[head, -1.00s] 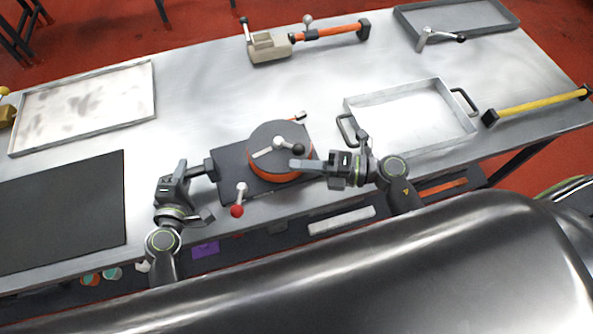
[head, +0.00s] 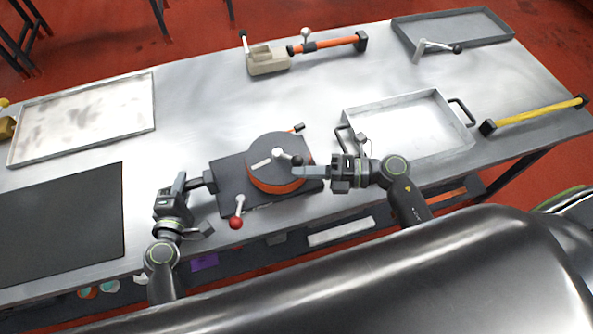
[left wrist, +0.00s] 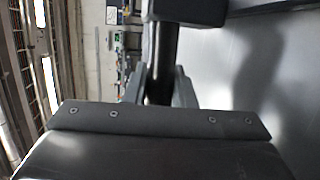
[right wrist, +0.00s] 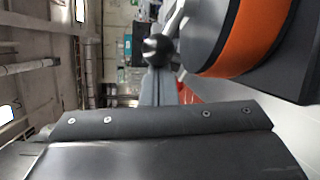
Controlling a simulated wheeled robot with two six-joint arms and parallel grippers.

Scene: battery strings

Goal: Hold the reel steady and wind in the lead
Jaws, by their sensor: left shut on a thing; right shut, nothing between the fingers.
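The reel (head: 262,146) is a dark grey drum with an orange band on a dark base plate (head: 232,190). A metal crank with a black knob (head: 297,159) lies across its top. My left gripper (head: 192,184) is shut on the dark bar (left wrist: 161,62) at the plate's left side. My right gripper (head: 298,170) is shut and empty at the reel's near right, close to the knob. In the right wrist view the knob (right wrist: 157,48) is just past the fingertips; contact is unclear.
A red-knobbed lever (head: 237,218) stands at the plate's front edge. A handled tray (head: 350,112) is to the right, with a yellow bar (head: 535,113) beyond. A beige clamp (head: 268,65) is behind. A black mat (head: 62,222) and pale tray (head: 80,118) lie left.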

